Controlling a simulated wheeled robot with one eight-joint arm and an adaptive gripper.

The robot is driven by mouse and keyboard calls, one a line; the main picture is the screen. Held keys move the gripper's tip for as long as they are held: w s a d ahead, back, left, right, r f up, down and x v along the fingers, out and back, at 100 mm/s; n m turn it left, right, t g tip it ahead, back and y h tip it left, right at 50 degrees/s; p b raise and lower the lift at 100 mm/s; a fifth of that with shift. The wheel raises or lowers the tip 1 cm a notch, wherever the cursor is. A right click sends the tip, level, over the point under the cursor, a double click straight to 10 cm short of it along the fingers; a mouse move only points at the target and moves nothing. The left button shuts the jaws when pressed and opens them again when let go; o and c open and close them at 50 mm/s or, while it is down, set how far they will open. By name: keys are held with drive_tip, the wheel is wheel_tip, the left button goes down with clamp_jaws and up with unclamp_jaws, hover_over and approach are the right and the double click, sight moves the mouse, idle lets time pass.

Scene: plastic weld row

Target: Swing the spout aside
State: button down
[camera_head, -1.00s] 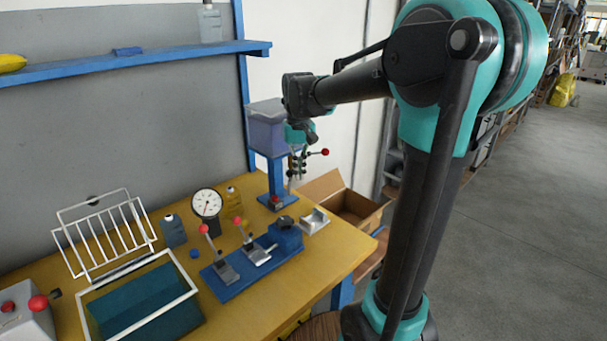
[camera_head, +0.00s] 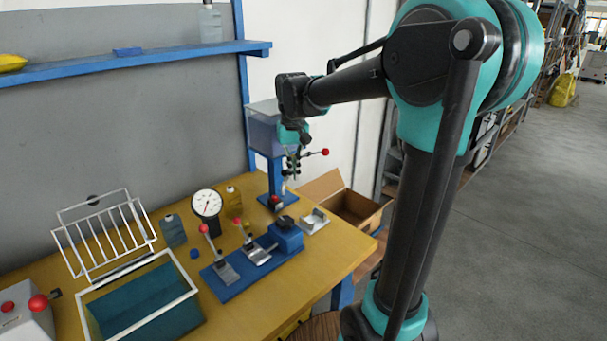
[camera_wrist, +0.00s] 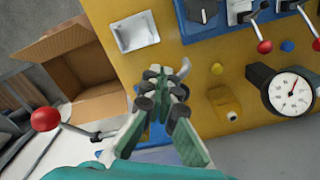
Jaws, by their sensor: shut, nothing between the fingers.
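The translucent box-shaped hopper (camera_head: 262,131) stands on a blue post at the back right of the bench. A lever with a red ball (camera_head: 325,152) sticks out to its right; the ball also shows at the left of the wrist view (camera_wrist: 45,118). A small curved grey piece, which looks like the spout (camera_wrist: 181,71), shows just beyond my fingertips in the wrist view. My gripper (camera_head: 291,174) points down in front of the hopper. Its fingers (camera_wrist: 160,82) are together and empty, close beside the grey piece; I cannot tell whether they touch it.
An open cardboard box (camera_head: 345,205) lies right of the post. A blue clamp fixture (camera_head: 250,268), a dial gauge (camera_head: 207,203), a small metal tray (camera_head: 315,222) and a white wire rack (camera_head: 105,235) occupy the yellow bench (camera_head: 335,258). A blue shelf (camera_head: 130,62) runs above.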

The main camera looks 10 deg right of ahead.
sight(283, 171)
drive_tip(key=shift+a, duration=0.7)
drive_tip(key=shift+w+a, duration=0.1)
drive_tip(key=shift+w+a, duration=0.1)
drive_tip(key=shift+a, duration=0.5)
idle(0.4)
drive_tip(key=shift+w+a, duration=0.15)
idle(0.3)
